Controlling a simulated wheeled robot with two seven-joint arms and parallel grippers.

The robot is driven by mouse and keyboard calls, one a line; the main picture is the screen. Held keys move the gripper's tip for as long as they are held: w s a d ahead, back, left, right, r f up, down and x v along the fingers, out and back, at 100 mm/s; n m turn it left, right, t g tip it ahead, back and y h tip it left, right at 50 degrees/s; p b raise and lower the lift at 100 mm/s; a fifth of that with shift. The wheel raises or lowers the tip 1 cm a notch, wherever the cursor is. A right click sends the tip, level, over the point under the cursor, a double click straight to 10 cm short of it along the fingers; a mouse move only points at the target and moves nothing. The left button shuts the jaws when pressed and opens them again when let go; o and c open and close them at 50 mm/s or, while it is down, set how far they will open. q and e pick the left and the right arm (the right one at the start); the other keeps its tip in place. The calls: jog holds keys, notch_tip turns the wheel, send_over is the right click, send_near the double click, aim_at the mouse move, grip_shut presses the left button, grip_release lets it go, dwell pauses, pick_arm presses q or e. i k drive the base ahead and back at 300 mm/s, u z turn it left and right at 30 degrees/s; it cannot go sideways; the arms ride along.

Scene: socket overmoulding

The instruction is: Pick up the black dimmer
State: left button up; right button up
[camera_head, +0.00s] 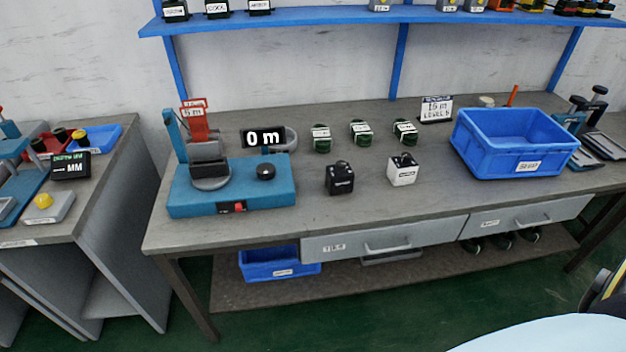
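A small black box with a white label (340,178), which looks like the black dimmer, stands on the grey workbench (300,217) near its front edge. A white box of similar size (403,170) stands to its right, apart from it. Nothing touches the black box and its front is unobstructed. Neither of my grippers can be made out in this view.
A teal machine (268,200) stands left of the black box. Several dark green coils (361,133) lie behind it. A blue crate (485,153) stands to the right. A blue shelf (330,22) runs above the bench. The bench front between machine and crate is mostly free.

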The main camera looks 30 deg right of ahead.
aim_at(338, 183)
jog(key=u, duration=0.25)
jog(key=i, duration=0.75)
jog(key=z, duration=0.6)
jog(key=i, duration=0.45)
jog(key=z, duration=0.45)
